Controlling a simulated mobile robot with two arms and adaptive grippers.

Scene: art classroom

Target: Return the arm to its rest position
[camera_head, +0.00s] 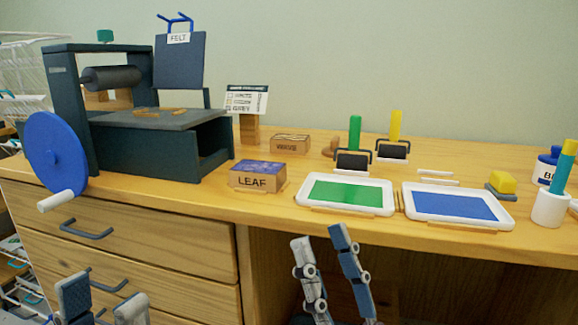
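My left gripper (103,287) is at the bottom left, in front of the drawers and below the worktop's level in the picture. Its two fingers are apart with nothing between them. My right gripper (320,238) is at the bottom middle, in front of the open space under the worktop. Its fingers point up and stand apart, with nothing seen between them. Neither gripper appears to touch anything. Most of both arms is out of the picture.
The wooden worktop (275,213) carries a press with a blue wheel (55,153), a LEAF block (257,177), a WAVE block (289,144), a green ink tray (345,194), a blue ink tray (457,205), two rollers and a white cup (549,208). Drawer handles (87,230) stick out at left.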

